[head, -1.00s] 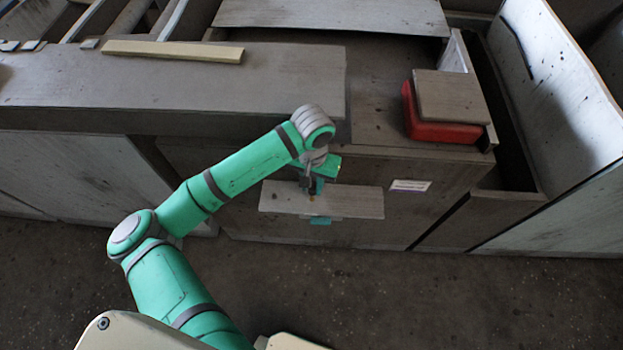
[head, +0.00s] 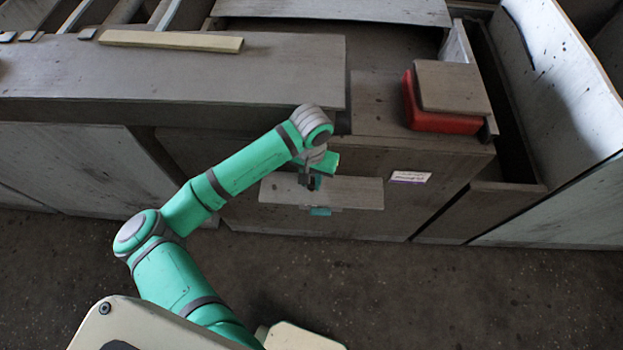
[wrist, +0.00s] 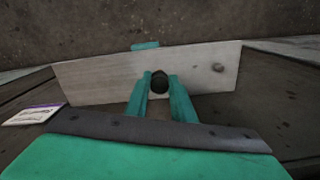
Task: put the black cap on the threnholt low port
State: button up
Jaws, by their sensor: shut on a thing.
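My gripper (head: 313,183) is over a pale grey ledge (head: 350,192) on the front of the dark cabinet. In the wrist view its two teal fingers (wrist: 160,77) are shut on a dark round thing that looks like the black cap (wrist: 160,84). The ledge also shows in the wrist view (wrist: 100,78), behind the cap. I cannot tell whether the cap touches it. A small dark round spot (wrist: 218,67) lies on the ledge, right of the fingers. I cannot make out the low port; the fingers and cap may hide it.
A white label with purple print (head: 410,177) is on the cabinet front, too small to read. A red box (head: 440,122) under a wooden board stands on top at the right. A cream strip (head: 170,41) lies on the left worktop. The floor in front is clear.

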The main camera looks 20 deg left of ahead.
jog(key=shift+f, duration=1.45)
jog(key=o, duration=1.1)
jog(key=shift+a, duration=0.1)
notch_tip(320, 180, up, 10)
jog(key=shift+r, duration=0.4)
